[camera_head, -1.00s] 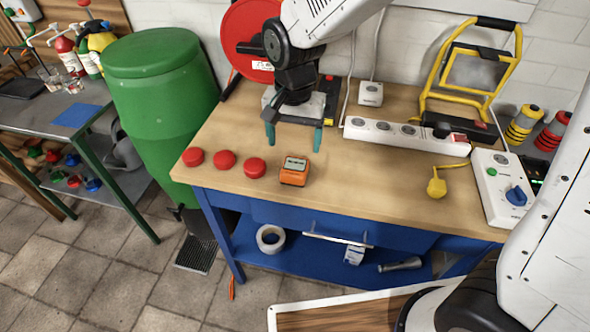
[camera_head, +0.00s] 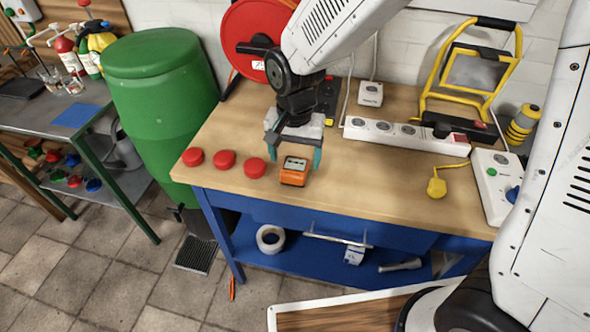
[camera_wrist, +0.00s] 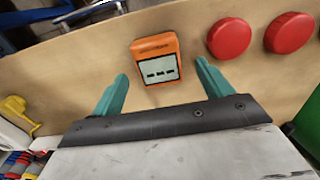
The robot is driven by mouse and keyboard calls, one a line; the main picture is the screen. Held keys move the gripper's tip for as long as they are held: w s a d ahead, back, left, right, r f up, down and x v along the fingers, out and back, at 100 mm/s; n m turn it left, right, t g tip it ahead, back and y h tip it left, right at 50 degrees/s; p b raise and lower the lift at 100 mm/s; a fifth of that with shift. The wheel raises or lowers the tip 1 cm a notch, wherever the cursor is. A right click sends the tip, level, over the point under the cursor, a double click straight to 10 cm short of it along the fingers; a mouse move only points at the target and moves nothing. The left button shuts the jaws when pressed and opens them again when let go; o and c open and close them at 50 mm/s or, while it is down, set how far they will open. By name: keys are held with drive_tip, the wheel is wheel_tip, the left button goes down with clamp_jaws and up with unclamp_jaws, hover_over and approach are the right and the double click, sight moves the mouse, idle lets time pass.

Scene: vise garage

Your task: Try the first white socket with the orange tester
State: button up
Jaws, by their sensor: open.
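The orange tester (camera_head: 293,172) lies on the wooden bench top near its front edge, with a grey display facing up. In the wrist view the tester (camera_wrist: 157,60) sits just beyond my fingertips, between their lines. My gripper (camera_head: 294,161) is open and empty, its two teal fingers pointing down just behind the tester, apart from it as far as I can tell. The white socket strip (camera_head: 405,135) lies at the back of the bench, with several round sockets in a row and a black plug and red switch at its right end. A single white socket box (camera_head: 370,94) stands behind it.
Several red round caps (camera_head: 224,160) lie left of the tester. A yellow plug (camera_head: 436,187) on a cable and a white box with a green button (camera_head: 491,172) are at right. A yellow work lamp (camera_head: 480,95) stands behind. The bench middle is clear.

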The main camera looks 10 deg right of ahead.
sight(295, 165)
drive_tip(key=f, duration=0.3)
drive_tip(key=shift+s+f, duration=0.2)
drive_tip(key=shift+f, duration=0.05)
drive_tip(key=c, duration=1)
drive_tip(key=shift+r, duration=0.1)
